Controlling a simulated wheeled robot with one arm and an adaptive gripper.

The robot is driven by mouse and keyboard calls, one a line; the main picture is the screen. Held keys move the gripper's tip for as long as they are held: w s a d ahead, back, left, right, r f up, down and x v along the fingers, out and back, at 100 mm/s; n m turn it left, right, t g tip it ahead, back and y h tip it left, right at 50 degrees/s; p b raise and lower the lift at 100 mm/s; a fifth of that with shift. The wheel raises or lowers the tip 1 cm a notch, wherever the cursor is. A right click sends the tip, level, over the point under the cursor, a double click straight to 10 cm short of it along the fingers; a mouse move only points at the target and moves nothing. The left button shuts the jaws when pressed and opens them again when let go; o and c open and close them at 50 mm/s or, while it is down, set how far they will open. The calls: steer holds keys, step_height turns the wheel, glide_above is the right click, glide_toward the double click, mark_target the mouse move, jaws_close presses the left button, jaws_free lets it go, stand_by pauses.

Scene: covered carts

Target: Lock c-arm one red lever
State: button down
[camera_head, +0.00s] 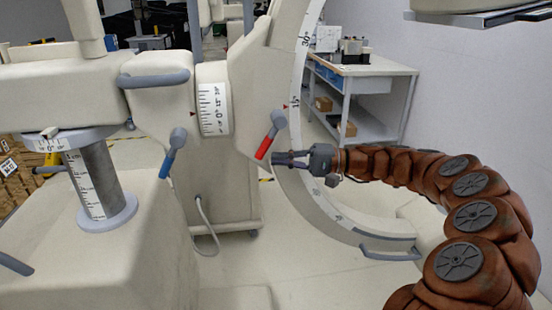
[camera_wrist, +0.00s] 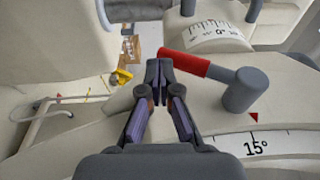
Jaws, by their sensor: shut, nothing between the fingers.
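The red lever (camera_head: 264,148) has a red grip and a grey hub, and sits on the cream C-arm body beside the curved scale. In the head view it slants from upper right down to lower left. In the wrist view the red lever (camera_wrist: 186,64) points left from its grey hub. My gripper (camera_head: 277,158) is shut and empty, just below and right of the red grip. In the wrist view my gripper's fingertips (camera_wrist: 158,70) are together at the left end of the red grip; whether they touch it I cannot tell.
A blue-tipped lever (camera_head: 167,165) is on the body to the left. The C-arm arc (camera_head: 297,100) curves close by my gripper. A grey handle (camera_head: 390,252) is on its lower part. A white table (camera_head: 375,70) stands behind at the right.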

steer(key=s+d+f+b, duration=0.1)
steer(key=d+f+b, duration=0.1)
steer(key=d+f, duration=0.4)
steer(key=d, duration=0.5)
steer(key=shift+s, duration=0.25)
steer(key=shift+f, duration=0.1)
steer(key=s+a+r+n+g+h+p, duration=0.2)
steer(key=s+a+r+n+g+p, duration=0.15)
steer(key=s+a+r, duration=0.4)
steer(key=s+a+g+h+p, duration=0.2)
steer(key=s+a+h, duration=0.45)
steer(key=s, duration=0.65)
steer(key=s+d+f+m+t+h+p, duration=0.1)
steer(key=s+d+f+h+p, duration=0.2)
steer(key=s+d, duration=0.4)
steer(key=s+d+f+m+h+p, duration=0.1)
steer(key=s+d+f+h, duration=0.3)
steer(key=s, duration=0.8)
steer(key=d+h+p, duration=0.1)
steer(key=d+h, duration=0.1)
steer(key=d, duration=0.1)
steer(key=shift+s+d+f+t+h+p, duration=0.15)
steer(key=shift+f+t+h+p, duration=0.2)
steer(key=shift+p, duration=0.05)
